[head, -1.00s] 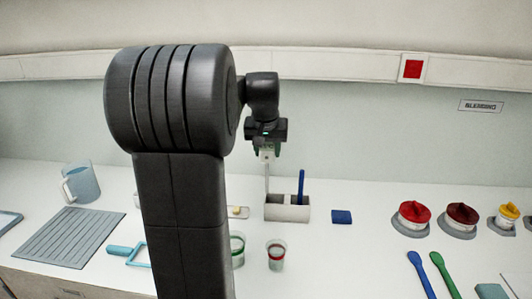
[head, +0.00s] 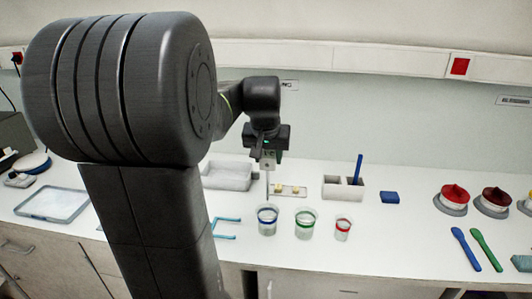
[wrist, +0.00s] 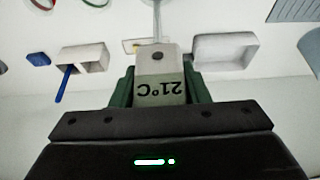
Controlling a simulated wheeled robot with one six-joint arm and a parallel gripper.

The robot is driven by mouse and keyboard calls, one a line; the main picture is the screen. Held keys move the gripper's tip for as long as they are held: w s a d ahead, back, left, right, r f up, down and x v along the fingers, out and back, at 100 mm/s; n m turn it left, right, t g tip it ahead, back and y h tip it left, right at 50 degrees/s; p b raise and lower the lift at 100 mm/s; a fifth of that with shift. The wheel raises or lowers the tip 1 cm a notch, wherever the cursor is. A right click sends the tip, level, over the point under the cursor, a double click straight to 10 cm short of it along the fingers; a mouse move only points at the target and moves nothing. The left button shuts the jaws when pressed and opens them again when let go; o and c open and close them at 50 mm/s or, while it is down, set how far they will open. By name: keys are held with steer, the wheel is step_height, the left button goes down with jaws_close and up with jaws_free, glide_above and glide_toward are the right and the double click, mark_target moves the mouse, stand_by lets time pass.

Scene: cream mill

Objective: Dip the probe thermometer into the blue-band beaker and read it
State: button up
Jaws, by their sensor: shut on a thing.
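My gripper (head: 267,148) is shut on the probe thermometer (head: 268,162), held upright with its thin probe pointing down. In the wrist view the thermometer body (wrist: 160,68) sits between the green fingers, and its display reads 21°C, upside down in the picture. The blue-band beaker (head: 268,222) stands on the counter below my gripper. The probe's lower end shows near the beaker's far rim; I cannot tell whether it is over or behind the opening. It does not visibly reach into the liquid.
The green-band beaker (head: 305,225) and red-band beaker (head: 342,230) stand just right. Behind them are a small tray with pale pieces (head: 290,190) and a pale holder (head: 338,190) with a blue stick (head: 358,168). A white basin (head: 227,175) stands behind left.

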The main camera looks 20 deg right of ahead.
mark_target(268, 188)
steer(key=shift+f+b, duration=4.05)
steer(key=shift+f, duration=1.55)
steer(key=shift+r+p, duration=4.65)
steer(key=shift+r, duration=1)
steer(key=shift+f, duration=0.1)
